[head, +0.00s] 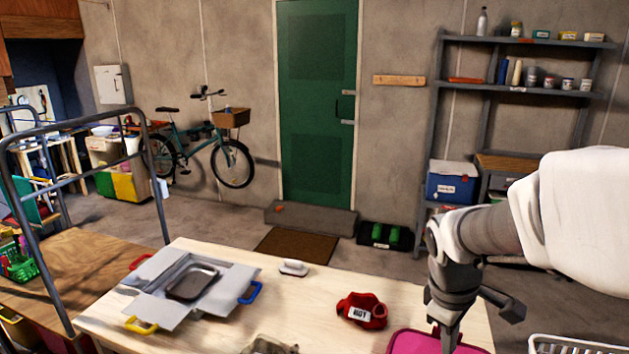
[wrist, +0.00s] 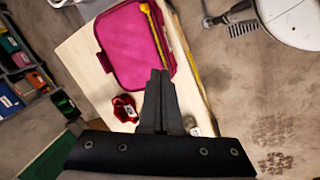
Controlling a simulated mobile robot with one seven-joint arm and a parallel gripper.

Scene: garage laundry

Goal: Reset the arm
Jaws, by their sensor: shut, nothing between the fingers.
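My gripper (head: 447,338) hangs at the end of my arm on the right of the head view, pointing down over the pink tray (head: 402,342) at the table's front right. Its two fingers are together with nothing between them, as the wrist view also shows (wrist: 160,78). In the wrist view the pink tray (wrist: 128,50) lies beyond the fingertips, with a yellow stick-like thing (wrist: 154,35) along its right side. I cannot tell the height of the fingertips above the tray.
The wooden table (head: 300,312) also holds a grey box with open flaps (head: 217,283), a red item labelled HOT (head: 362,311) and a small white-topped block (head: 293,267). A white basket (head: 575,344) is at the lower right. Shelves (head: 520,92) stand behind my arm.

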